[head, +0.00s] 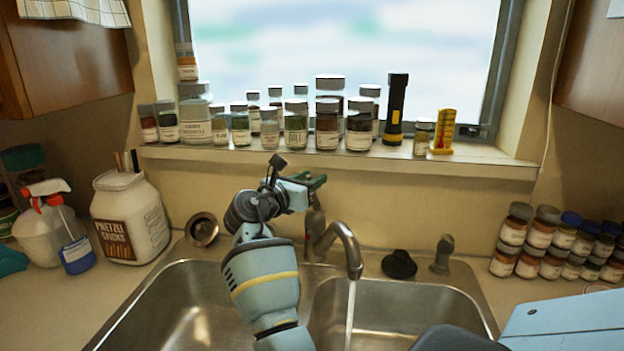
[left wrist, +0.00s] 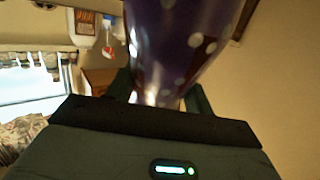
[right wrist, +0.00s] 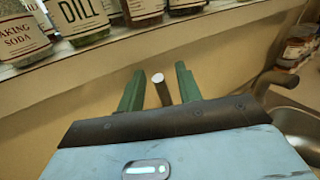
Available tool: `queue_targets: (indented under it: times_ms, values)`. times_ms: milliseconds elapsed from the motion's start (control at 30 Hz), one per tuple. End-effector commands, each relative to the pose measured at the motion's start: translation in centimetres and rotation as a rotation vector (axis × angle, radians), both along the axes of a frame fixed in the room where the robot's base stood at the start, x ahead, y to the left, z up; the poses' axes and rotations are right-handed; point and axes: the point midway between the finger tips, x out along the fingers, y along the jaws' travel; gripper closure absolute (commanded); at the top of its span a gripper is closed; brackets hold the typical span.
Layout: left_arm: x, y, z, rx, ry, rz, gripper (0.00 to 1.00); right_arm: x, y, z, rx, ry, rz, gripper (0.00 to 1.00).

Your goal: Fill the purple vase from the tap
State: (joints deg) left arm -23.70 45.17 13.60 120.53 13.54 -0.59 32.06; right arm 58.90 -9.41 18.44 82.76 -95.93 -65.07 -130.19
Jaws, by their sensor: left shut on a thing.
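The purple vase with white dots (left wrist: 175,45) shows only in the left wrist view. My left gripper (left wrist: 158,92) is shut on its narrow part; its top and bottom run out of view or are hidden. The steel tap (head: 345,243) stands behind the sink, and a thin stream of water (head: 351,315) runs from its spout into the right basin. My right gripper (head: 316,183) is at the top of the tap's lever. In the right wrist view the lever tip (right wrist: 160,88) stands between the open fingers of my right gripper (right wrist: 159,82), with gaps on both sides.
The sink (head: 190,315) has two basins. Jars and a flashlight (head: 396,110) crowd the windowsill above the tap. A pretzel jar (head: 130,217) and spray bottle (head: 48,225) stand left; stacked small jars (head: 540,240) stand right. A black stopper (head: 399,265) lies beside the tap.

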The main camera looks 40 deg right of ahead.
Motion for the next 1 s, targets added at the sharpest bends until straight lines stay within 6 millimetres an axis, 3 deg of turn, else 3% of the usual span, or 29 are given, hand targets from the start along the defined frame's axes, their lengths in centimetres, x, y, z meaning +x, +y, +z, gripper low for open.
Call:
queue_targets:
  times_ms: [300, 567, 867, 1000]
  values:
    - [0.0, 0.0, 0.1, 0.0, -0.003, -0.001, 0.99, 0.0, 0.0, 0.1, 0.0, -0.001, 0.0, 0.65]
    - [0.0, 0.0, 0.1, 0.0, -0.003, -0.001, 0.99, 0.0, 0.0, 0.1, 0.0, -0.001, 0.0, 0.99]
    - [0.0, 0.0, 0.0, 0.0, -0.001, -0.001, 0.99, 0.1, 0.0, 0.0, -0.002, 0.0, 0.0, 1.0]
    - [-0.2, 0.0, -1.2, 0.0, 0.017, -0.001, 0.99, 1.0, 0.0, -0.3, -0.022, 0.004, 0.002, 1.0]
